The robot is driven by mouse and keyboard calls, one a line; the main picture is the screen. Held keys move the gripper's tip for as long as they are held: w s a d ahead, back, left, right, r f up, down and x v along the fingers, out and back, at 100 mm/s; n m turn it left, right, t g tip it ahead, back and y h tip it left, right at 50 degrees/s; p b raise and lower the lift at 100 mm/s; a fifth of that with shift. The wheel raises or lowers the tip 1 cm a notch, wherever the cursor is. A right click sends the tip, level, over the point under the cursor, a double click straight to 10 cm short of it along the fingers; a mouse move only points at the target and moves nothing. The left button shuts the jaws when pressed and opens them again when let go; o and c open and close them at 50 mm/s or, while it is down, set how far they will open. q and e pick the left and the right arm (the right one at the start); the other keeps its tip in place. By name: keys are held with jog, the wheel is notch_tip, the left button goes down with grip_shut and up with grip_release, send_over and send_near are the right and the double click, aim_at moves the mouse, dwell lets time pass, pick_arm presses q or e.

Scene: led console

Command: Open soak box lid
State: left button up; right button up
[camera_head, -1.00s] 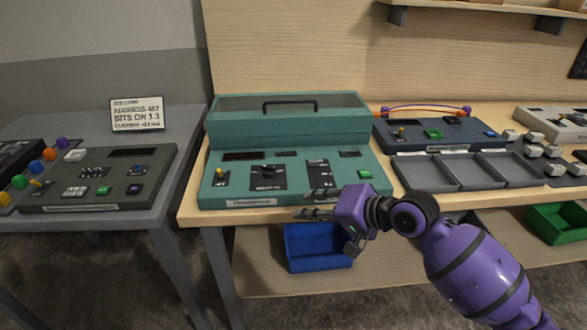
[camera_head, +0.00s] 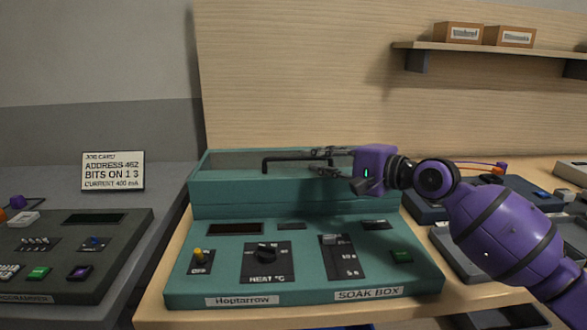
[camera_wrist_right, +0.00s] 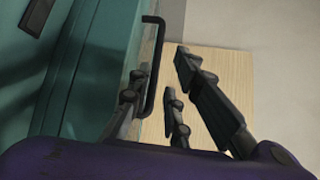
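The soak box (camera_head: 300,268) is a teal console with a knob, a slider and switches on its front panel. Its lid (camera_head: 225,170) covers the raised rear part and looks closed. A black bar handle (camera_head: 266,165) stands on the lid; its right part is hidden behind my gripper. My right gripper (camera_head: 322,162) is open at the handle's right part, fingers pointing left. In the right wrist view the handle (camera_wrist_right: 150,65) shows near the open fingers (camera_wrist_right: 160,85), in line with the gap between them; I cannot tell whether they touch. My left gripper is not in view.
A grey console (camera_head: 65,255) and a job card (camera_head: 113,171) are on the grey table at left. A dark blue console (camera_head: 428,210) and grey trays (camera_head: 455,243) lie right of the soak box, partly behind my arm. A shelf (camera_head: 500,56) with two boxes is above.

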aim_at(298, 159)
jog(key=x, duration=0.8)
jog(key=shift+f, duration=0.35)
grip_shut()
